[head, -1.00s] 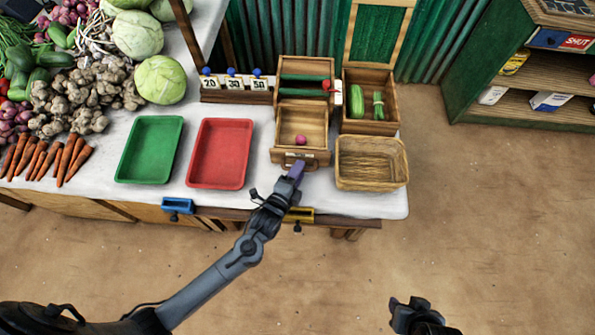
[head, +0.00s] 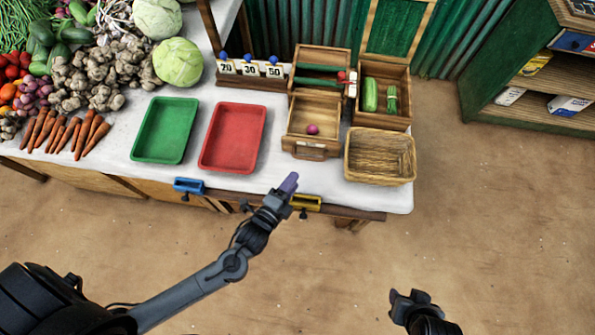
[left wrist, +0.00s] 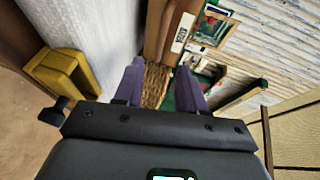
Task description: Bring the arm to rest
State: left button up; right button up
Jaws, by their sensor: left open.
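My left gripper (head: 289,183) is over the front edge of the counter in the head view, just in front of the small open drawer (head: 309,152). Its two purple fingers are apart in the left wrist view (left wrist: 157,85), with nothing between them. My right arm's end (head: 410,303) is at the bottom right of the head view, over the floor and clear of the counter; its fingers do not show clearly. A pink-red ball-like item (head: 312,129) lies in the small open drawer.
A green tray (head: 137,145), a red tray (head: 205,155) and a wicker basket (head: 380,181) stand on the counter. A wooden box (head: 388,121) holds green vegetables. Blue (head: 188,185) and yellow (head: 306,202) fittings are on the front edge. The floor in front is clear.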

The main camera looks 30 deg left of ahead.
pick_arm(q)
jog(key=shift+s+r, duration=0.15)
jog(key=shift+s, duration=0.4)
